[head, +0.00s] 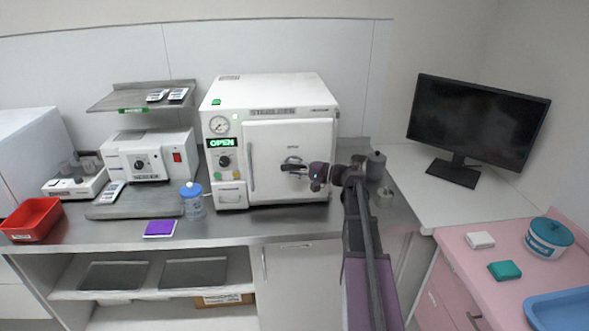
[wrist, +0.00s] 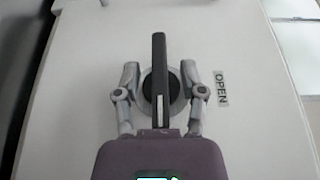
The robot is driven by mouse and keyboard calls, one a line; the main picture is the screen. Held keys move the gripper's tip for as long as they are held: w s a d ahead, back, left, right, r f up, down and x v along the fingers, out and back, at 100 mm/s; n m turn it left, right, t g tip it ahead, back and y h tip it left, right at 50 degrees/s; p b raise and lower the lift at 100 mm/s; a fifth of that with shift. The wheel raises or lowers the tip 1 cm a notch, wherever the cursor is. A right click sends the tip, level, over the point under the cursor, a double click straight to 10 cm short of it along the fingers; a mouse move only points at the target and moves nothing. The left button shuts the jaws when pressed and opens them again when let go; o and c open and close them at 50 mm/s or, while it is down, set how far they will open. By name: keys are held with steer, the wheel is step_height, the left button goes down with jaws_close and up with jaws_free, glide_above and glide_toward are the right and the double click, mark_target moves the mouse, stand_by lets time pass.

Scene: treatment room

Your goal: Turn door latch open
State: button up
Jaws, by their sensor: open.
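The sterilizer (head: 268,92) is a white box on the steel counter, and its door (head: 262,140) looks closed in the head view. In the wrist view, the door latch (wrist: 159,50) is a black bar on a round grey base, standing upright in the picture. My gripper (wrist: 159,68) is open, with one finger on each side of the latch and visible gaps between. The door (wrist: 90,60) carries an "OPEN" label (wrist: 221,88) right of the latch in the wrist view.
A green "OPEN" display (head: 221,142) is on the sterilizer's left panel. A blue-lidded jar (head: 193,203) and a purple pad (head: 160,229) are on the counter (head: 240,223) to its left. A grey canister (head: 376,166) stands right of it, near my arm.

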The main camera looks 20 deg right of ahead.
steer(key=shift+w+a, duration=0.1)
jaws_close()
